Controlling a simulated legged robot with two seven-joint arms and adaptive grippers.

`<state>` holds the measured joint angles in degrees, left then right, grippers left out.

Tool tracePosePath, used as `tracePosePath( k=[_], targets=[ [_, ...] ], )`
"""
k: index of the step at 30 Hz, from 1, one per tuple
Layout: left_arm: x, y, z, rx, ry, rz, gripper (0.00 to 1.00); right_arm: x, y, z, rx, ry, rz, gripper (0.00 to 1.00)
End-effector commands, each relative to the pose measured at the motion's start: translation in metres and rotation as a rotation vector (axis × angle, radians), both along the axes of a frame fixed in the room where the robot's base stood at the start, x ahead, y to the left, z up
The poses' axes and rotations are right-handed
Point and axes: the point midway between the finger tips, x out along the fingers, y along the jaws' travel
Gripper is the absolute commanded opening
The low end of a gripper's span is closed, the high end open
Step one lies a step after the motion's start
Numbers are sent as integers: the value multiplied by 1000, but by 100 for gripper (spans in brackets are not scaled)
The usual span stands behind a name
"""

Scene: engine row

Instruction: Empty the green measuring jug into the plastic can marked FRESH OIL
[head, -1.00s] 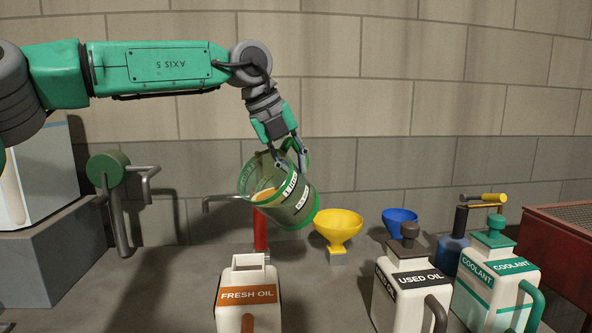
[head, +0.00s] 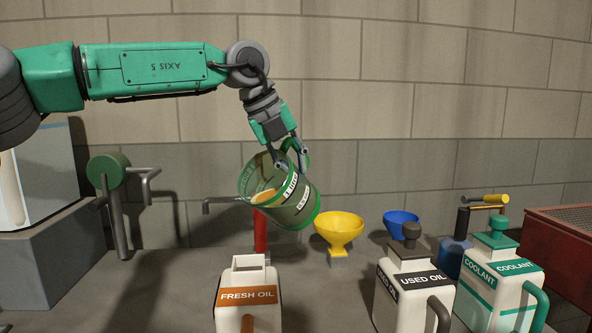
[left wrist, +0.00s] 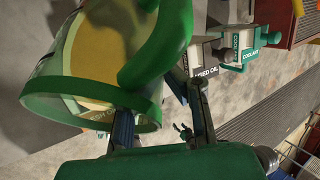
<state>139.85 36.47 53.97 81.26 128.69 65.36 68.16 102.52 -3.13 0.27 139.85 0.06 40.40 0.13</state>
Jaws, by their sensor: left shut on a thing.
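The green measuring jug (head: 290,195) is see-through with a green rim and holds amber liquid. It is tilted with its mouth toward the upper left, above and behind the can. My left gripper (head: 290,158) is shut on the jug's handle. The jug (left wrist: 90,60) also fills the upper left of the left wrist view, with the gripper's fingers (left wrist: 160,118) at its handle. The white plastic can marked FRESH OIL (head: 247,296) stands upright below, its top opening facing up. No stream of liquid shows.
A yellow funnel (head: 339,231) and a blue funnel (head: 401,222) stand behind. The USED OIL can (head: 412,285) and COOLANT can (head: 497,283) stand to the right. A red post (head: 261,232) rises behind the FRESH OIL can. A green-ended crank (head: 110,172) is at left.

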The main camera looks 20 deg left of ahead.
Motion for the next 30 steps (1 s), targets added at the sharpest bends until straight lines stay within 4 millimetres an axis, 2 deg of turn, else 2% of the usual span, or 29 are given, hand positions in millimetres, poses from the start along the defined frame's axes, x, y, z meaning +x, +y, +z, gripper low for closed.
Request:
tracePosePath(
  k=[30],
  targets=[
    [-1,0,1,-4,-20,0,0,0,0,-6,0,0,0,54]
  ],
)
